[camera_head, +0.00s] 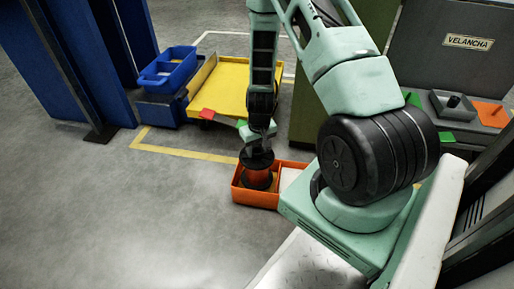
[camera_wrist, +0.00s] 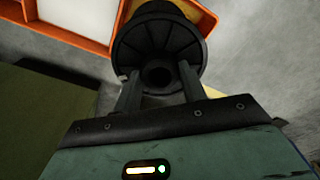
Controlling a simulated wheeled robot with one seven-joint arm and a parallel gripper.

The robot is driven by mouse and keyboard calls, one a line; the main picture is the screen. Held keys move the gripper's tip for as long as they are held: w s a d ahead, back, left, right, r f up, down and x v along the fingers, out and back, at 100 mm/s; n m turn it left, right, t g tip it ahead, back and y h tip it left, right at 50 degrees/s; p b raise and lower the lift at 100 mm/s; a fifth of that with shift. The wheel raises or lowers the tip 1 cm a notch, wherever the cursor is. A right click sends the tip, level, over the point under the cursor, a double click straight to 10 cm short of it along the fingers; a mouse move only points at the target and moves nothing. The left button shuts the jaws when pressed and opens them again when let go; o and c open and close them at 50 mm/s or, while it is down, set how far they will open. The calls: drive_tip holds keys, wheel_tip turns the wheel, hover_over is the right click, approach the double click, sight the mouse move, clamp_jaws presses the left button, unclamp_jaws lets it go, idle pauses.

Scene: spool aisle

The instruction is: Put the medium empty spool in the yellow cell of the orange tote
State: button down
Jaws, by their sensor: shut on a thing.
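The spool (camera_head: 257,161) has black flanges, with orange showing between them in the head view. It is upright at the left cell of the orange tote (camera_head: 250,200). In the wrist view the spool (camera_wrist: 158,45) is dark, with a round central hole. The yellow cell (camera_wrist: 205,18) shows beside and beneath it. My gripper (camera_wrist: 160,82) is shut on the spool, one finger on each side near its hub. My gripper (camera_head: 258,143) comes down from above in the head view. Whether the spool touches the tote floor is hidden.
The tote's white cell (camera_wrist: 80,15) looks empty. A yellow platform (camera_head: 222,85) with red and green patches stands behind, beside a blue bin (camera_head: 165,68). Blue uprights (camera_head: 60,70) stand at left. A grey bench (camera_head: 455,108) is at right. The front-left floor is clear.

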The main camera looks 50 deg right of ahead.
sight(257, 175)
wheel_tip(257, 175, down, 4)
drive_tip(key=shift+f+b, duration=0.1)
drive_tip(key=shift+b, duration=1.1)
drive_tip(key=shift+w, duration=0.1)
drive_tip(key=c, duration=0.8)
unclamp_jaws()
